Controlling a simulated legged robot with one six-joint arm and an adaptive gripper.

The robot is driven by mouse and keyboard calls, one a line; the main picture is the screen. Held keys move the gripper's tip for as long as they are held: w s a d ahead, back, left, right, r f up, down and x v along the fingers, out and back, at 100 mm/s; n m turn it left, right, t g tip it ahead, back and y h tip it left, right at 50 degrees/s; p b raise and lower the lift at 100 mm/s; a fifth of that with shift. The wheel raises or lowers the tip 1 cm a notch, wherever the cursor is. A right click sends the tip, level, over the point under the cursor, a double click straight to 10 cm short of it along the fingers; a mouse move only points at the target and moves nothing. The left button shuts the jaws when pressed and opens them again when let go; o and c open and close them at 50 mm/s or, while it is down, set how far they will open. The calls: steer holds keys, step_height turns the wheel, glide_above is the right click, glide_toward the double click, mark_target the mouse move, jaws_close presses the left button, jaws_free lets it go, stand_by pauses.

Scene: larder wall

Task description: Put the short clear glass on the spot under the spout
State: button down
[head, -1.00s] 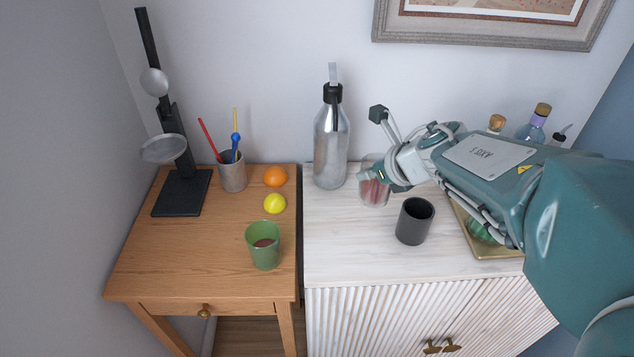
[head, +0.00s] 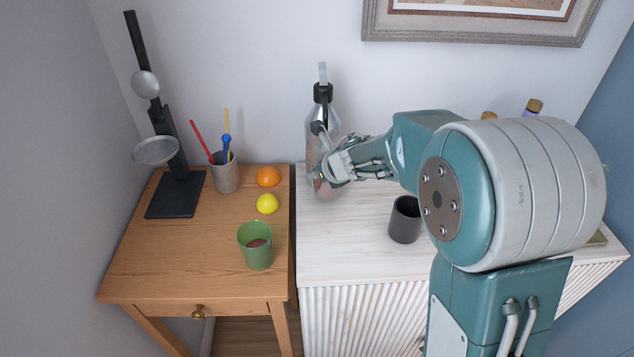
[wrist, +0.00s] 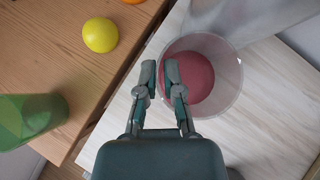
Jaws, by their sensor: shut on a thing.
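The short clear glass (head: 325,190) has red contents and is in front of the silver bottle, at the left of the white cabinet top. My gripper (head: 325,170) is shut on it. In the wrist view, the fingers of my gripper (wrist: 159,72) pinch the near-left wall of the clear glass (wrist: 212,85), one finger on each side. I cannot tell how far its base is above the top. A black stand (head: 176,195) with a flat base, a round metal dish and a small metal cup on its post is at the left of the wooden table. I cannot clearly make out a spout.
A green cup (head: 256,250), yellow ball (head: 267,204), orange (head: 268,177) and holder with sticks (head: 226,175) stand on the wooden table (head: 165,260). The silver bottle (head: 315,125) is close behind my gripper. A dark cup (head: 404,222) stands right of it.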

steer(key=shift+a+f, duration=0.2)
steer(key=shift+f, duration=0.9)
steer(key=shift+a+f, duration=0.25)
steer(key=shift+f, duration=0.15)
steer(key=shift+d, duration=0.15)
steer(key=shift+d, duration=0.1)
steer(key=c, duration=0.8)
jaws_free()
steer(key=shift+s, duration=0.1)
